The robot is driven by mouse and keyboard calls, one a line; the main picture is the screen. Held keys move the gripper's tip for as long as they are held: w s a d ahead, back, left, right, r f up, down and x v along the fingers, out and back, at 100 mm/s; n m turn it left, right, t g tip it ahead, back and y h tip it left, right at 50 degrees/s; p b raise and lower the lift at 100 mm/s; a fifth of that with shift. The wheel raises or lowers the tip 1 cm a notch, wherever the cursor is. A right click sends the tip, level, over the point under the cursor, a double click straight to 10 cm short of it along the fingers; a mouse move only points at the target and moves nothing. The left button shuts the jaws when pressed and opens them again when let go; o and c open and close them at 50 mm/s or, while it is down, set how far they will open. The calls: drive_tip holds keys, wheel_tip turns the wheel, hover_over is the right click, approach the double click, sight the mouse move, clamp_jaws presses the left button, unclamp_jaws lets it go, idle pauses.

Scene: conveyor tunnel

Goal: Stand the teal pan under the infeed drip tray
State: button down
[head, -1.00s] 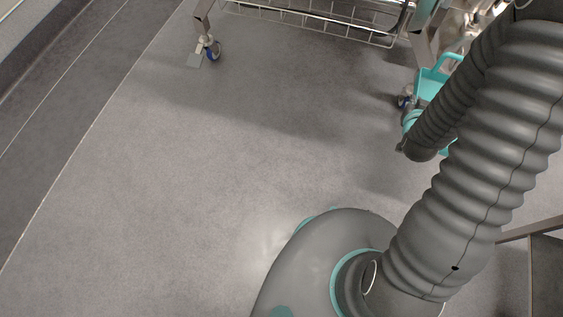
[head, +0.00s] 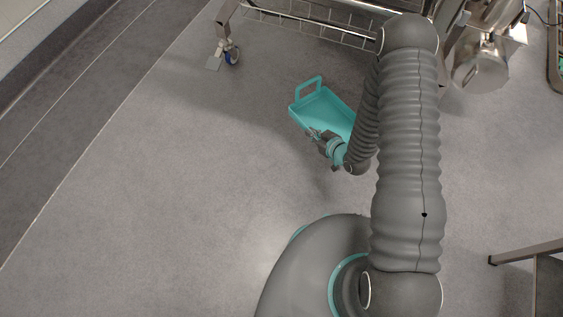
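The teal pan (head: 322,108) is a shallow rectangular tray with a raised loop handle at its far left end. It shows in the middle of the head view, beyond my arm. My gripper (head: 318,135) is at the pan's near side, shut on its edge or a near handle; the exact contact is small and partly hidden. My arm covers the pan's right end. I cannot tell whether the pan touches the floor. I cannot make out the infeed drip tray for certain.
A wire-shelf trolley (head: 310,28) on castors stands at the top, with a castor (head: 231,55) at the left. Stainless equipment (head: 482,62) is at the upper right. A metal frame leg (head: 525,250) is at the lower right. Open floor lies left of the pan.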

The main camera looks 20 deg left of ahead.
drive_tip(key=s+a+f+n+g+y, duration=0.3)
drive_tip(key=s+a+f+n+g, duration=0.3)
drive_tip(key=s+a+f, duration=0.3)
drive_tip(key=shift+s+d+f+b, duration=0.2)
drive_tip(key=shift+f+b, duration=0.4)
drive_tip(key=shift+f, duration=0.5)
drive_tip(key=shift+s+d+f+b, duration=0.15)
drive_tip(key=shift+f+b, duration=0.45)
drive_tip(key=shift+f, duration=0.45)
drive_tip(key=shift+s+d+f+b, duration=0.2)
drive_tip(key=shift+f+b, duration=0.4)
drive_tip(key=shift+f, duration=0.5)
drive_tip(key=shift+f+b, duration=0.55)
drive_tip(key=c, duration=1.2)
unclamp_jaws()
drive_tip(key=shift+c, duration=0.2)
